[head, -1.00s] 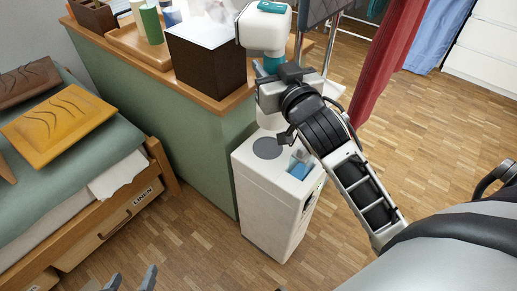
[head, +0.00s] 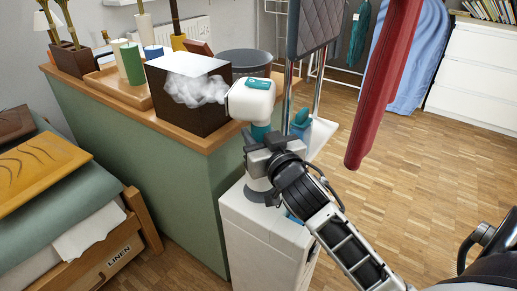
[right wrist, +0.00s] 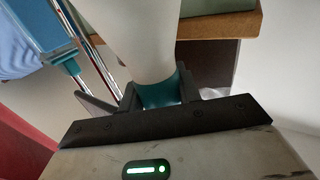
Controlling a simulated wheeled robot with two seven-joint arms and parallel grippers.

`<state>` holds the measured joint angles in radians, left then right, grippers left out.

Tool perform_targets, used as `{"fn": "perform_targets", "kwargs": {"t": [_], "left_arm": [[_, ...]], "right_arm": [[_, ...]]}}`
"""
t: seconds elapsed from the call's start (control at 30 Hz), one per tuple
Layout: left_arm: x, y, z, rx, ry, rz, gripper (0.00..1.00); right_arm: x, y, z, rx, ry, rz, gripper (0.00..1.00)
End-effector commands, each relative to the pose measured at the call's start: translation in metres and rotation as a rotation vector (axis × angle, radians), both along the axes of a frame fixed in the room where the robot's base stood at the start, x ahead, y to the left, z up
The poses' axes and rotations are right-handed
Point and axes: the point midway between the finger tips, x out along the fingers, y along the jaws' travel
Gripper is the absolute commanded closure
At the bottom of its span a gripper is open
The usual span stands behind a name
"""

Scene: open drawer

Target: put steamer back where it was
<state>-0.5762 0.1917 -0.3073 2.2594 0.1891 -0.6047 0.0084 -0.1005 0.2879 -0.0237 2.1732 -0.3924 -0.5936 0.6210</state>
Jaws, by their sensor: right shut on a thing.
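The steamer (head: 251,99) is a white handheld unit with a teal button and teal neck. It stands roughly upright over the white floor cabinet (head: 262,245), its nozzle facing left. My right gripper (head: 259,142) is shut around its teal neck, which also shows between the fingers in the right wrist view (right wrist: 158,92). The steamer's lower end is just over or on the grey disc (head: 258,191) on the cabinet top; I cannot tell whether they touch. My left gripper is not in view.
A dark box (head: 188,118) with white steam before it stands on the green counter's wooden top (head: 215,136), left of the steamer. Behind are a padded board on poles (head: 314,28) and a teal holder (head: 301,120). Floor at right is clear.

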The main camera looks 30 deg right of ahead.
Motion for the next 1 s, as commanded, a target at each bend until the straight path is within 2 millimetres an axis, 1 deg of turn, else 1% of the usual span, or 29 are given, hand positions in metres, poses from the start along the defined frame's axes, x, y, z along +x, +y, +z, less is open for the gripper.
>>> {"fn": "perform_targets", "kwargs": {"t": [0.03,0.1,0.23,0.4,0.53,0.57,0.6,0.63,0.87,0.97,1.0], "left_arm": [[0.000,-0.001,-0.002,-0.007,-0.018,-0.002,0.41],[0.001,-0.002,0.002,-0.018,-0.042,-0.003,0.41],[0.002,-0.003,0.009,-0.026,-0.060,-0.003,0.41],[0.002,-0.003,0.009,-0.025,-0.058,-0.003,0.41],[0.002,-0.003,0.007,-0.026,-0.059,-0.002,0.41],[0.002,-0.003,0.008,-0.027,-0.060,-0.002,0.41],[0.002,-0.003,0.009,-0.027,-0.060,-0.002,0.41],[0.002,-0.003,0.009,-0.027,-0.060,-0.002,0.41],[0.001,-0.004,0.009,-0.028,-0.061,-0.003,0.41],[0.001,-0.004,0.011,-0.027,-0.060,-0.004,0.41],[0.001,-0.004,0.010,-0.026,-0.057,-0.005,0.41]], "right_arm": [[0.000,0.000,-0.013,0.000,-0.001,0.001,1.00],[0.000,0.000,-0.021,-0.001,-0.003,0.001,1.00],[0.000,0.000,-0.022,-0.001,-0.006,0.001,1.00],[0.000,0.000,-0.022,0.000,-0.006,0.001,1.00],[0.000,0.000,-0.026,0.000,-0.004,0.001,1.00],[0.000,0.000,-0.027,0.001,0.001,0.000,0.58],[0.000,0.000,-0.027,0.001,0.001,0.000,0.47],[0.000,0.000,-0.027,0.001,0.001,0.000,0.45],[0.000,0.000,-0.026,0.000,0.000,0.000,0.45],[0.000,0.000,-0.022,-0.001,-0.001,0.001,0.45],[-0.004,0.001,-0.023,0.001,0.001,0.001,0.45]]}}
